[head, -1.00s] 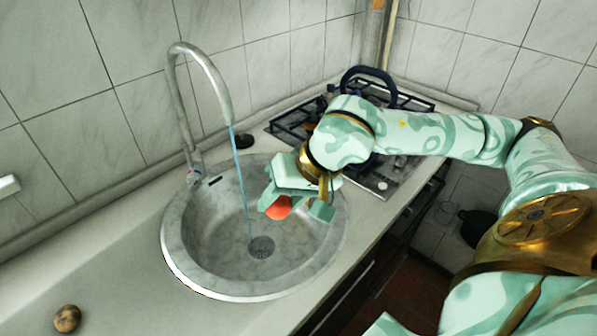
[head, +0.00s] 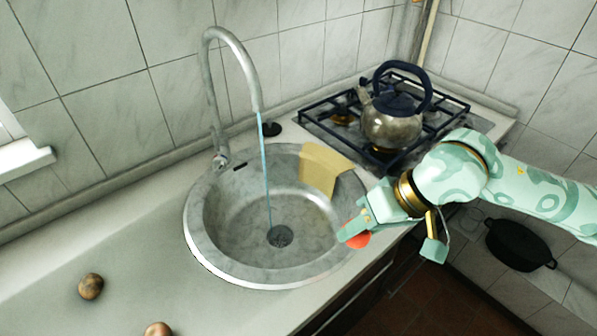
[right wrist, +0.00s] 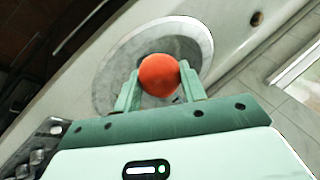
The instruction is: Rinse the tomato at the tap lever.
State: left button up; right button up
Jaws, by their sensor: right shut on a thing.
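The red tomato (head: 359,241) is held in my right gripper (head: 355,234), over the right rim of the sink (head: 196,237). The right wrist view shows the tomato (right wrist: 159,75) between both fingers of the gripper (right wrist: 160,72), with the sink behind it. The tap (head: 247,62) arches over the sink, and a thin blue stream of water (head: 267,180) runs from it towards the drain (head: 280,236). The tap lever (head: 221,161) is at the tap's base. The tomato is apart from the stream, to its right. My left gripper is not in view.
A tan flat piece (head: 322,168) leans at the sink's back right rim. A kettle (head: 392,128) stands on the gas hob (head: 330,123) behind my right arm. Two potatoes (head: 90,286) (head: 158,329) lie on the counter at left, which is otherwise clear. A black pan (head: 518,245) is at right.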

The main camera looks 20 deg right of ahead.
aim_at(218, 152)
jog(key=k+l+z, duration=0.15)
jog(key=l, duration=0.25)
jog(key=k+l+z, duration=0.15)
jog(key=l, duration=0.25)
jog(key=l+z, duration=0.15)
jog(key=l, duration=0.25)
jog(key=k+l+z, duration=0.1)
jog(key=l, duration=0.35)
jog(key=k, duration=0.05)
